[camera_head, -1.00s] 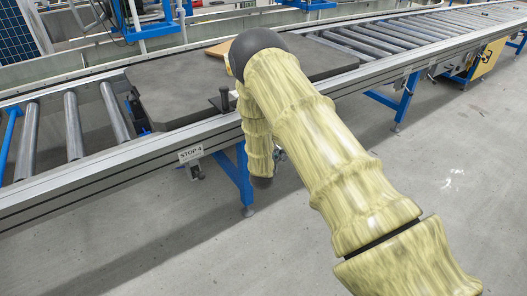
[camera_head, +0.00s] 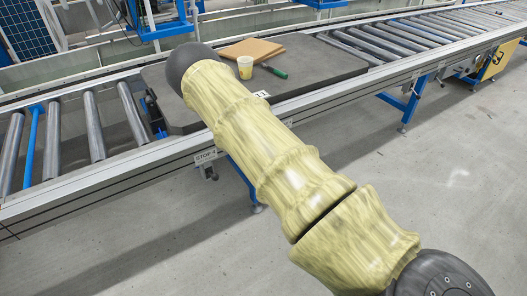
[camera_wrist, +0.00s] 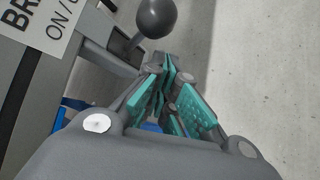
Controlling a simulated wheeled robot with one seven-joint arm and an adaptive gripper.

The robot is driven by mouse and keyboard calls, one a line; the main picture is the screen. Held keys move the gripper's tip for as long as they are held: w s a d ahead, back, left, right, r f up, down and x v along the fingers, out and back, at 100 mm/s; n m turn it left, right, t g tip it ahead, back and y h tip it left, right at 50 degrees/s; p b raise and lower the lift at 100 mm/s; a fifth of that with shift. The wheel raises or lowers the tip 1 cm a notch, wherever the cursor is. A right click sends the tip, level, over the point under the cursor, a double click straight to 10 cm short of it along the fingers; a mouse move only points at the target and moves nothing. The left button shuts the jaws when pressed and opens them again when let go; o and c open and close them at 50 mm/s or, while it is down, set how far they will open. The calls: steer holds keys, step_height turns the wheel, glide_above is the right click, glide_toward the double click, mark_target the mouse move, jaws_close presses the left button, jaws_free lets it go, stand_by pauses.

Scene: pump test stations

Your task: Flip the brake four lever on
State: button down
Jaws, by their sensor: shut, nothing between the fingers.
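In the wrist view a dark round ball knob (camera_wrist: 155,17) on a short grey rod stands just beyond my fingertips, a little to the left. A white label (camera_wrist: 42,22) beside it reads "BR..." and "ON/O...", cut off by the frame edge. My gripper (camera_wrist: 168,66) has teal pads and is shut and empty. Whether a fingertip touches the rod or knob I cannot tell. In the head view my arm hides the gripper and the lever.
A roller conveyor carries a dark plate (camera_head: 320,72) with cardboard (camera_head: 252,49), a yellow cup (camera_head: 245,67) and a green-handled tool (camera_head: 276,71). The floor (camera_head: 440,190) in front is clear.

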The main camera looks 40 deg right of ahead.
steer(key=shift+s+r+p, duration=0.1)
steer(key=shift+r+p, duration=0.45)
steer(key=shift+r, duration=0.05)
steer(key=shift+f, duration=0.1)
stand_by(0.4)
step_height(320, 180, down, 4)
steer(key=w+a+b, duration=0.1)
steer(key=a+b, duration=0.1)
steer(key=b, duration=0.1)
steer(key=s+a+r+p, duration=0.2)
steer(key=a+r, duration=0.4)
steer(key=r, duration=0.1)
steer(key=shift+a+r, duration=0.3)
